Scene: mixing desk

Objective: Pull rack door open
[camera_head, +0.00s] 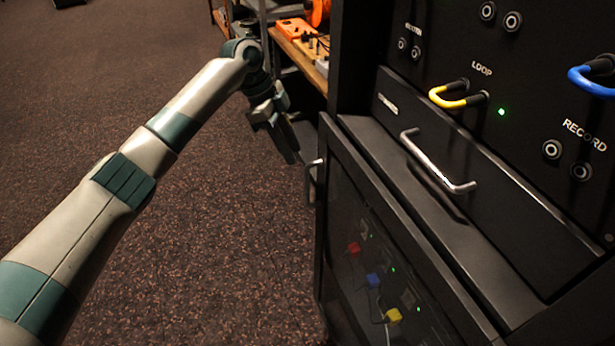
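The rack door (345,215) is a dark framed glass panel low on the black rack. Coloured plugs and small green lights show behind its glass. Its metal handle (312,182) is on the door's left edge. The door's top edge stands away from the cabinet, though I cannot tell for certain how far it is open. My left gripper (292,150) points down just above and left of the handle, and looks apart from it. Its fingers appear close together, and I cannot tell whether there is a gap between them. My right gripper is not in view.
Above the door is a drawer with a silver handle (437,165). A yellow patch cable (450,97) and a blue patch cable (592,82) stick out from the upper panel. A wooden shelf with orange gear (295,28) stands behind. The carpet at left is clear.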

